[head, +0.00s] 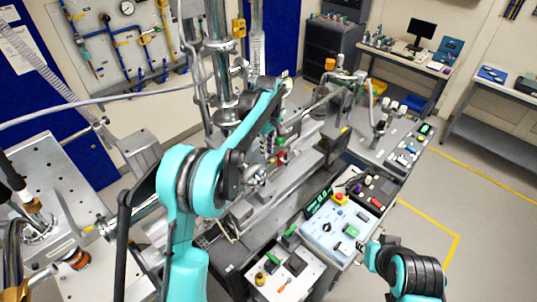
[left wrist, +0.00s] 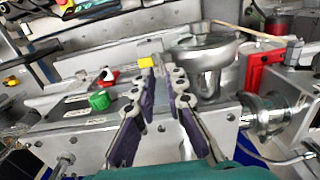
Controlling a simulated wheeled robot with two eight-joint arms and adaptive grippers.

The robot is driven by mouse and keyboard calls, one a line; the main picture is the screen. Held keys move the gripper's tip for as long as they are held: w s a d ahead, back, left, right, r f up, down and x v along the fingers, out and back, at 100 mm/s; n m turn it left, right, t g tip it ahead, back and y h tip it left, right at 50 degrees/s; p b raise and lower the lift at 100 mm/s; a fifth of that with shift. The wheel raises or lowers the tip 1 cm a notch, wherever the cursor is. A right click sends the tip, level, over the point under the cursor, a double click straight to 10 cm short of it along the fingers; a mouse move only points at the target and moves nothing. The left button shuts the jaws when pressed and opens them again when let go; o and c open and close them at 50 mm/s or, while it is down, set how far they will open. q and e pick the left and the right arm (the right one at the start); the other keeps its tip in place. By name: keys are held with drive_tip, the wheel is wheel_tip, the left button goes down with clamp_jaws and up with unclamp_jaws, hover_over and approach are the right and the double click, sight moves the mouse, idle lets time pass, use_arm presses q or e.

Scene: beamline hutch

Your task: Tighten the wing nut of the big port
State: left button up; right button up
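My left gripper (left wrist: 160,84) has its two purple-padded fingers apart, with bare grey metal showing between them. In the head view my left arm reaches over the beamline, and the gripper (head: 268,146) points down at its middle, small and partly hidden. In the left wrist view a large round steel port (left wrist: 208,72) with a wide flange stands just right of the fingertips, apart from them. A smaller flanged port (left wrist: 265,113) sits lower right. I cannot make out for certain which part is the wing nut.
A red bracket (left wrist: 263,72) stands at the right. In the head view a control panel (head: 338,228) stands right of the beamline.

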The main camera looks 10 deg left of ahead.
sight(267, 161)
use_arm(q)
wheel_tip(267, 161, down, 2)
drive_tip(key=shift+w+f, duration=0.1)
drive_tip(key=shift+f, duration=0.6)
clamp_jaws()
